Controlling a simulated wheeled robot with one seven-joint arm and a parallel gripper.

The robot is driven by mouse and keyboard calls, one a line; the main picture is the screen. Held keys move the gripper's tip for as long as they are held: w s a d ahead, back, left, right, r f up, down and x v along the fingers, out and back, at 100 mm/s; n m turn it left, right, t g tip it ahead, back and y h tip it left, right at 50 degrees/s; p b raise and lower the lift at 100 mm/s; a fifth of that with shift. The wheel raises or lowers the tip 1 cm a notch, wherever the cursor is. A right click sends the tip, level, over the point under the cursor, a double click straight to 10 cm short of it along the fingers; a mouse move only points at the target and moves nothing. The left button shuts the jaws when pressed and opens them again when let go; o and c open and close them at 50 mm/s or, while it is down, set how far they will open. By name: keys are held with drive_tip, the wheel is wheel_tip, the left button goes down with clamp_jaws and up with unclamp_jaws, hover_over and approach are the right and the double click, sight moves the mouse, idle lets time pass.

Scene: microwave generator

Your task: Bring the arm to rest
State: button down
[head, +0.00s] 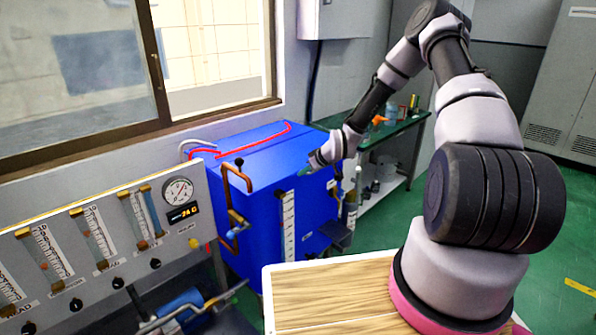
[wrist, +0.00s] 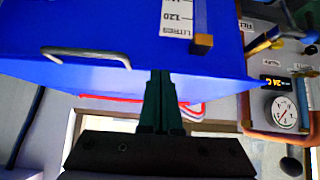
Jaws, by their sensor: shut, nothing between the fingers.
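My arm rises from its base at the right of the head view and reaches left over to the blue tank (head: 262,195). My gripper (head: 304,171) is at the tank's upper front edge, close to the white litre scale (head: 289,228). In the wrist view, my gripper's dark green fingers (wrist: 160,76) are together with nothing between them. The blue tank (wrist: 90,30) fills the upper part of that view, upside down, with a metal handle (wrist: 85,53) to the left. I cannot tell whether the fingertips touch the tank.
A panel with flow tubes and a round gauge (head: 178,191) stands at the left. Brown piping (head: 232,180) runs between panel and tank. A green-topped bench (head: 395,128) stands behind my arm. A wooden-topped surface (head: 330,290) is by my base. Green floor is open at the right.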

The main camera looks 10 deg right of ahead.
drive_tip(key=s+d+f, duration=0.2)
drive_tip(key=s+d, duration=0.1)
drive_tip(key=s, duration=0.1)
drive_tip(key=s+d+r+m+h, duration=0.2)
drive_tip(key=s+d+r, duration=0.1)
drive_tip(key=r, duration=0.7)
drive_tip(key=s+d+r+m+h, duration=0.15)
drive_tip(key=s+r, duration=0.25)
drive_tip(key=r, duration=0.6)
drive_tip(key=s+d+r+m+h, duration=0.1)
drive_tip(key=s+d+r, duration=0.2)
drive_tip(key=r, duration=0.8)
drive_tip(key=s+r+m, duration=0.2)
drive_tip(key=s+r, duration=0.3)
drive_tip(key=s, duration=0.3)
drive_tip(key=s+a+r+m+y, duration=0.1)
drive_tip(key=s+r+m, duration=0.1)
drive_tip(key=s+r, duration=0.3)
drive_tip(key=s+a+r+m, duration=0.1)
drive_tip(key=s+r+m, duration=0.2)
drive_tip(key=s, duration=0.8)
drive_tip(key=shift+a+r, duration=0.15)
drive_tip(key=shift+r, duration=0.85)
